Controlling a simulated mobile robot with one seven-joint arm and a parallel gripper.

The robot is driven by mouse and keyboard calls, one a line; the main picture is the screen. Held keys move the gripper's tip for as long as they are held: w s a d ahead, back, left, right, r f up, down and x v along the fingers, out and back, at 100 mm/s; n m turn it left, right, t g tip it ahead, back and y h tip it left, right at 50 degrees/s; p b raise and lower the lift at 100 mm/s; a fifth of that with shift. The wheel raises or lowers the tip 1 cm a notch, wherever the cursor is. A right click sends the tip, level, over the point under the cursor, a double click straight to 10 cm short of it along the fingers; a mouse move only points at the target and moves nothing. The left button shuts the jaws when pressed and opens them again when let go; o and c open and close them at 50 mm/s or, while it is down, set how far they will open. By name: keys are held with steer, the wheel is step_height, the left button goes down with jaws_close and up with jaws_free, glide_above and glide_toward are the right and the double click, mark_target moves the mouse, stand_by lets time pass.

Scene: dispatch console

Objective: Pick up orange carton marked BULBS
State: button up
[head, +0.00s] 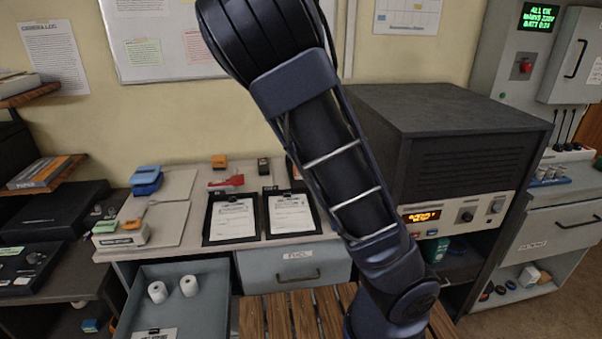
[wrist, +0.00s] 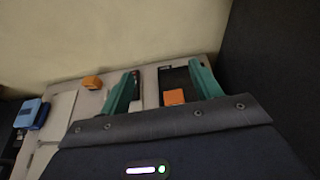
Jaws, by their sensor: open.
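My gripper (wrist: 162,68) shows in the wrist view with its two green fingers apart and nothing held between them. A small orange block (wrist: 174,97) shows between the fingers, lower in the picture, at a dark tray or frame on the desk. Another orange item (wrist: 92,82) lies left of the fingers at the desk's back edge. My arm hides part of the desk, and the gripper is not seen there.
A red stapler (head: 226,183), two clipboards (head: 233,218) and a blue item (head: 146,178) are on the desk. A dark cabinet (head: 450,120) stands close on the right. An open drawer (head: 205,268) holds two white rolls. A wooden slatted surface (head: 290,315) is in front.

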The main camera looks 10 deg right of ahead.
step_height(320, 180, down, 23)
steer(key=shift+r, duration=0.2)
steer(key=shift+w+f, duration=0.1)
steer(key=shift+f, duration=0.1)
steer(key=shift+x, duration=5.3)
steer(key=shift+f, duration=0.1)
steer(key=c, duration=0.6)
